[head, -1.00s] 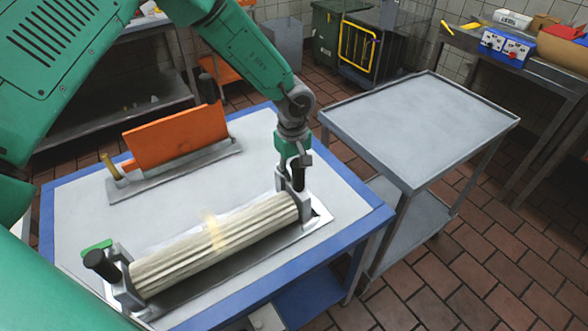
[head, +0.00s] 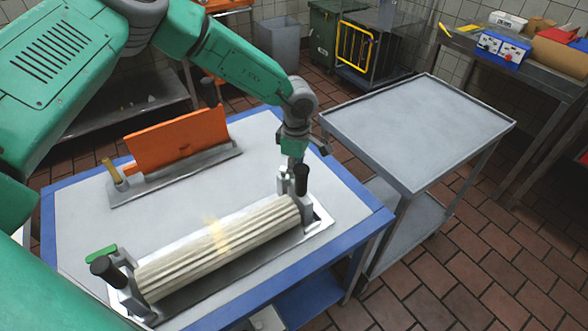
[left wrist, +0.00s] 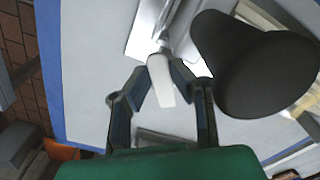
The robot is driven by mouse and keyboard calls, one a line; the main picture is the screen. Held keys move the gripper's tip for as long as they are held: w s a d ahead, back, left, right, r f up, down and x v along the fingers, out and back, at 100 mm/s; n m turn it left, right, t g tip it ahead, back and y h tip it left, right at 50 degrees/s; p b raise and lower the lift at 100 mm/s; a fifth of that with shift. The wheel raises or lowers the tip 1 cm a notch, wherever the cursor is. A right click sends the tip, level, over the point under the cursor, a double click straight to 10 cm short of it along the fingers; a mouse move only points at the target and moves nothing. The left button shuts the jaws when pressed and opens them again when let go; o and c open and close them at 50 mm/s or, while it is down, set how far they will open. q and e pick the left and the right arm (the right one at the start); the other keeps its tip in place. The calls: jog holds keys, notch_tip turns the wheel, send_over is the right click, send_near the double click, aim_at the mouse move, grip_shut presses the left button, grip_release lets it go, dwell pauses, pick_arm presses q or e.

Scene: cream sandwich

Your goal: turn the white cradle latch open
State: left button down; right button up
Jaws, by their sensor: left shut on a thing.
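The cradle (head: 315,222) is a grey metal holder carrying a long cream ridged roll (head: 215,240), with an upright black handle at each end. My left gripper (head: 288,170) reaches down from above to the cradle's far right end, beside the black handle (head: 301,179). In the left wrist view the white latch (left wrist: 161,82) lies between the fingertips of my left gripper (left wrist: 172,76), which is shut on it. The black handle (left wrist: 250,65) is large and close at right there. In the head view the latch is mostly hidden by the fingers. My right gripper is not in view.
A green latch (head: 101,252) sits at the cradle's near left end. An orange plate (head: 177,138) on a metal base stands behind, on the blue-edged table (head: 366,214). An empty grey cart (head: 420,130) stands close at right.

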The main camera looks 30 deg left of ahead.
pick_arm(q)
jog(key=shift+w+a+n, duration=0.3)
jog(key=shift+w+n, duration=0.2)
jog(key=shift+n, duration=1.3)
jog(key=shift+w+a+n, duration=0.25)
jog(key=shift+w+n, duration=0.3)
jog(key=shift+n, duration=1.25)
jog(key=shift+w+a+n, duration=0.3)
jog(key=shift+w+n, duration=0.2)
jog(key=shift+n, duration=1.3)
jog(key=c, duration=1.6)
grip_release()
jog(key=shift+c, duration=0.2)
jog(key=shift+o, duration=1)
jog(key=shift+w, duration=0.15)
jog(key=shift+w+f, duration=0.1)
jog(key=shift+f, duration=0.05)
